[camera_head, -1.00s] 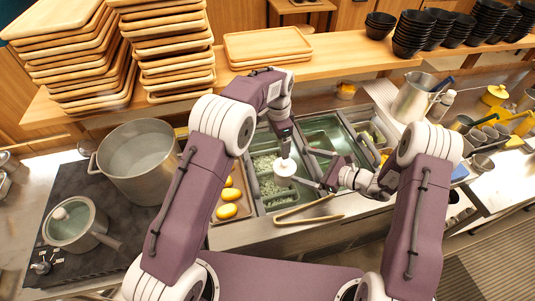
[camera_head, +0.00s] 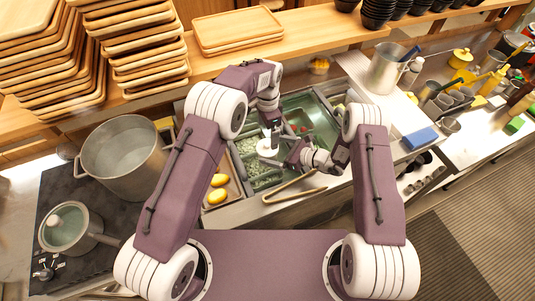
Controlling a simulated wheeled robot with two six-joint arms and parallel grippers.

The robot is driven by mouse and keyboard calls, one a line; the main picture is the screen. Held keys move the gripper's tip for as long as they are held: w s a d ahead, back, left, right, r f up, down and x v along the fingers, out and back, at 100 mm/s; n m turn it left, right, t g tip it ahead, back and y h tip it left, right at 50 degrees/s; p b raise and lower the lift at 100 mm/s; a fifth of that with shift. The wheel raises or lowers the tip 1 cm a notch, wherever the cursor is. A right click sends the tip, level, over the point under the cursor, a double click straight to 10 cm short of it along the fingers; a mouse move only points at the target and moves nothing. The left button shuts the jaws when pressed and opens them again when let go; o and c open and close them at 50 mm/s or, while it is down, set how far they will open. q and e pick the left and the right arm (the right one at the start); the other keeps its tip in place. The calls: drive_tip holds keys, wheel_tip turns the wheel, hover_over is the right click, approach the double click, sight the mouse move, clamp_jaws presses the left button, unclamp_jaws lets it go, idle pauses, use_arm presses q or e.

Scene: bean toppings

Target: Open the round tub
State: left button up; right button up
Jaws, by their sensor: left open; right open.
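My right gripper (camera_head: 292,158) is close by, over the front of the pans, also well apart from the tub. Both are open, though their fingers are small in view.
Steel pans hold green pieces (camera_head: 258,168). Wooden tongs (camera_head: 292,190) lie in front. A steel pot (camera_head: 388,68) stands between my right arm and the tub. A blue block (camera_head: 420,138), cups and yellow-handled tools fill the right counter. A big pot (camera_head: 123,150) stands left.

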use_arm(q)
drive_tip(key=shift+d, duration=0.1)
use_arm(e)
drive_tip(key=shift+w+a+f, duration=0.15)
drive_tip(key=shift+a, duration=0.1)
drive_tip(key=shift+a, duration=0.1)
